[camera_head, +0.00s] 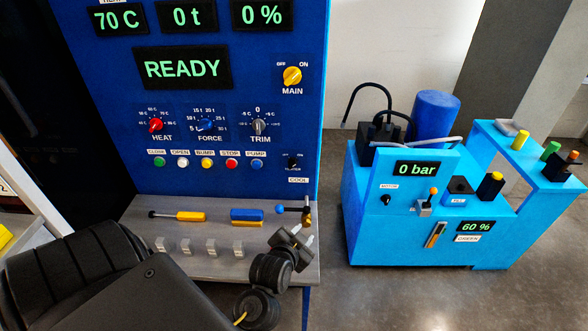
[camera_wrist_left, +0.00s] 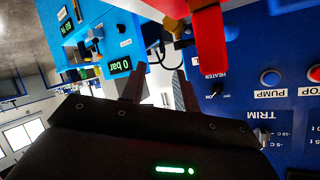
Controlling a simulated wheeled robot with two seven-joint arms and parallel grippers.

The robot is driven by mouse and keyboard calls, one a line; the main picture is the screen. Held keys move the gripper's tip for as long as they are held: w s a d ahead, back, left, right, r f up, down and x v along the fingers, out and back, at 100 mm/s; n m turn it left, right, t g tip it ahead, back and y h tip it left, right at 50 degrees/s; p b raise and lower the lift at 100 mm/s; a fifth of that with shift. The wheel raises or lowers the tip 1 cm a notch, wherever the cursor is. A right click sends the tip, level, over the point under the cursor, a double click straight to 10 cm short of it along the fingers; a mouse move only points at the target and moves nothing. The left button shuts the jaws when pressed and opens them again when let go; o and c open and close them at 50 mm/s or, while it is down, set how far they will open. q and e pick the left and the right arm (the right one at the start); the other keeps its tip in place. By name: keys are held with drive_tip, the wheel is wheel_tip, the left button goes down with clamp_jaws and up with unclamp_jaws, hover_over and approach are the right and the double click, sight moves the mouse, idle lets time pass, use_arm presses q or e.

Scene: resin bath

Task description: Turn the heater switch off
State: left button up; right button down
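The heater switch (camera_head: 293,161) is a small black toggle at the lower right of the blue control panel, with OFF and ON marked above it. It also shows in the left wrist view (camera_wrist_left: 214,92), upside down beside the HEATER label. Its lever is too small to tell which way it points. My left gripper (camera_head: 295,238) is below the switch, above the right end of the grey shelf, apart from the panel. In the left wrist view its two dark fingers (camera_wrist_left: 159,90) stand apart with nothing between them. My right gripper is not in view.
A red bar (camera_wrist_left: 208,40) is near the left wrist camera. The PUMP button (camera_head: 257,164) sits left of the switch. A light blue machine (camera_head: 360,225) stands to the right.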

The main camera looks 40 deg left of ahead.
sight(294, 166)
use_arm(q)
drive_tip(key=w+a+r+t+y, duration=0.2)
drive_tip(key=w+a+r+y, duration=0.3)
drive_tip(key=a+r+y, duration=0.25)
drive_tip(key=shift+n, duration=0.4)
drive_tip(key=x, duration=0.4)
drive_tip(key=p+x, duration=0.1)
drive_tip(key=x, duration=0.4)
drive_tip(key=shift+w+a+r+p, duration=0.15)
drive_tip(key=shift+a+r+p, duration=0.1)
drive_tip(key=shift+a+p, duration=0.1)
drive_tip(key=shift+w+a, duration=0.3)
drive_tip(key=shift+w, duration=0.1)
drive_tip(key=shift+d, duration=0.1)
clamp_jaws()
